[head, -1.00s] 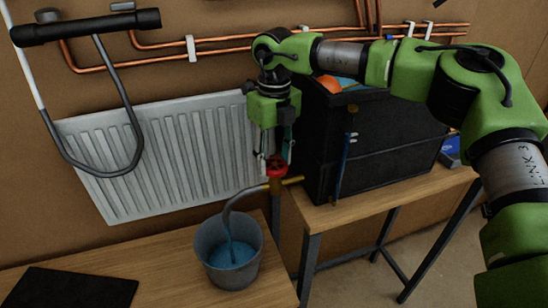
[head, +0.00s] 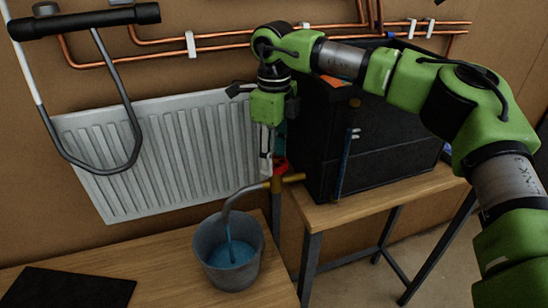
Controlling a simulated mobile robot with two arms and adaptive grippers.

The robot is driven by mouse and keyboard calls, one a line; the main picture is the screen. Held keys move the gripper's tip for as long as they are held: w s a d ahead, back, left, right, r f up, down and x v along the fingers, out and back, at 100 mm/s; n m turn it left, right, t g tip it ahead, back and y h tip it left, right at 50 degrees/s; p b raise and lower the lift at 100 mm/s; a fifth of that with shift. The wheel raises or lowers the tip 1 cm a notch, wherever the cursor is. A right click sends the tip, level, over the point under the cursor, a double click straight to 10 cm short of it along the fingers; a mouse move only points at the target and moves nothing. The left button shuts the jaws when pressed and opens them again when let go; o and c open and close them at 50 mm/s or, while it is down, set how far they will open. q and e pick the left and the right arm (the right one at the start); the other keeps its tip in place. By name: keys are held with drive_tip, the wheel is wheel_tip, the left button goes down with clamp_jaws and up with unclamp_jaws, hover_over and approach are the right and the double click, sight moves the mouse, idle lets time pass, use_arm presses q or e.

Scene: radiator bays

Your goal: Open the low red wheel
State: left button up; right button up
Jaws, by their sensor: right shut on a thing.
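The low red wheel (head: 281,166) sits on top of a brass tap on an upright pipe, between the radiator and the black cabinet. My right gripper (head: 270,166) points down over it and is shut on it; the near finger hides part of the wheel. A curved grey spout (head: 236,196) leads from the tap down to a metal bucket (head: 217,268). A blue stream (head: 229,232) runs from the spout into blue liquid in the bucket. My left gripper is out of view.
A white radiator (head: 160,150) hangs on the wall at left. A black cabinet (head: 385,140) stands on the right bench, close to the gripper. Copper pipes (head: 235,43) run above. A padded bar with a grey loop (head: 85,27) is at upper left. A dark mat (head: 70,288) lies front left.

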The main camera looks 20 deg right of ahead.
sight(274, 161)
drive_tip(key=shift+r+n, duration=0.1)
drive_tip(key=shift+n, duration=0.9)
drive_tip(key=o, duration=1.1)
drive_tip(key=shift+o, duration=0.2)
wheel_tip(274, 161, up, 12)
